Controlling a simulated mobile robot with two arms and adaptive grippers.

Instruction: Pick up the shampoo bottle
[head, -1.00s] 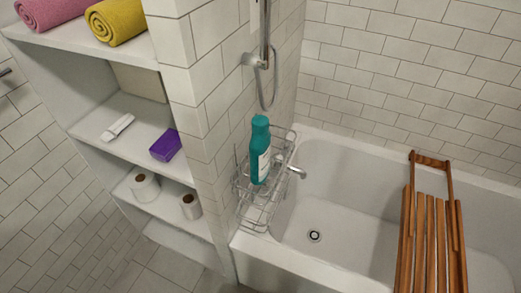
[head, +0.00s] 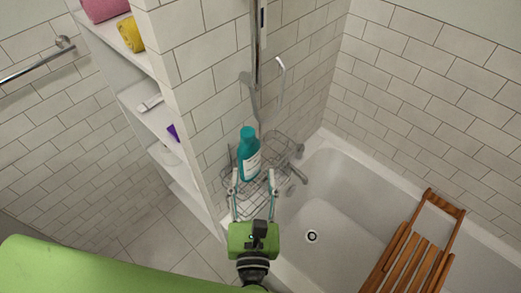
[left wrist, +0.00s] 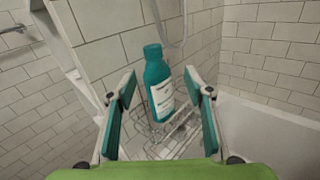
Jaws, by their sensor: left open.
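The teal shampoo bottle (head: 248,155) with a white label stands in a wire rack by the tiled wall at the tub's corner. It also shows in the left wrist view (left wrist: 159,84), upright with a slight tilt in the picture, ahead of and between my fingers. My left gripper (head: 254,180) is open and empty, its fingers pointing at the bottle from the near side. In the left wrist view the fingers (left wrist: 163,90) are wide apart, with no visible contact with the bottle. My right gripper is not in view.
The wire rack (head: 257,205) surrounds the bottle's base. A tiled wall corner (head: 195,110) is close on the left, with shelves (head: 165,128) beyond it. The shower hose and rail (head: 257,60) rise behind. The bathtub (head: 335,215) and wooden seat (head: 415,255) lie right.

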